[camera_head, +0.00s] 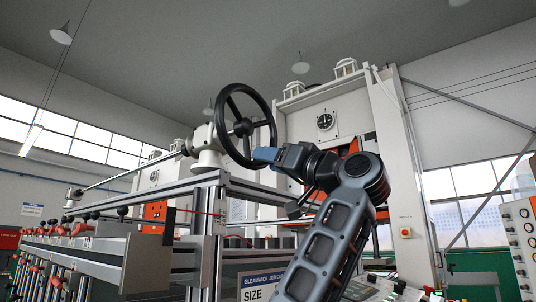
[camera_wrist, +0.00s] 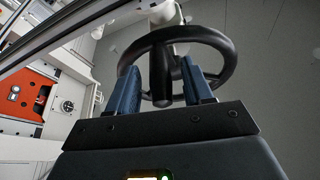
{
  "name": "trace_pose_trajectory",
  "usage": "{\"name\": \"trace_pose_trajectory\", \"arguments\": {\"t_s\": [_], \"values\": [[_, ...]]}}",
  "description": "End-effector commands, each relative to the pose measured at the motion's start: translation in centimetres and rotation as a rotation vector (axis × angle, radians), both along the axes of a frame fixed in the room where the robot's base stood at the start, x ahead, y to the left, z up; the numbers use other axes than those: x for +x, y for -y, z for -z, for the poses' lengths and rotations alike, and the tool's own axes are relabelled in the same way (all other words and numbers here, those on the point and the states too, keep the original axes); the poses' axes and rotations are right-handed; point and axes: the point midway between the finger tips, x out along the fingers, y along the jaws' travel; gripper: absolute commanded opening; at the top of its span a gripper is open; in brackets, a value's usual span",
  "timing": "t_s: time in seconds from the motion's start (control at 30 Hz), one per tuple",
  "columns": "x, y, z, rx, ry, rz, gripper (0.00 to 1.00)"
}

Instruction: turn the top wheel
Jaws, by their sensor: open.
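The top wheel is a black spoked handwheel (camera_head: 243,127) on a white gearbox at the end of a long shaft, above the metal frame. My gripper (camera_head: 259,153) is at the wheel's lower right rim, its blue fingers pointing left toward it. In the wrist view the wheel (camera_wrist: 188,35) fills the space ahead, and my open gripper (camera_wrist: 160,72) has one blue finger on each side of a dark upright bar of the wheel. I cannot tell whether that bar is a spoke or a handle, or whether the fingers touch it. The finger tips partly hide the lower rim.
The white gearbox (camera_head: 207,146) stands on a grey metal frame (camera_head: 216,200) left of my arm. A white press column (camera_head: 398,160) with a dial panel (camera_head: 325,121) rises behind. A sign (camera_head: 258,287) hangs low beside my arm. Open air lies above the wheel.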

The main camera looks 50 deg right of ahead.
Motion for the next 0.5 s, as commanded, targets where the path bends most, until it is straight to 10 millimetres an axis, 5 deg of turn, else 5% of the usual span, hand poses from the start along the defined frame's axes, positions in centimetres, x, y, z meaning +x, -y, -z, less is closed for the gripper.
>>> {"name": "trace_pose_trajectory", "arguments": {"t_s": [0.5], "values": [[1.33, 0.05, -0.47, 0.0, 0.0, 0.0, 0.45]]}}
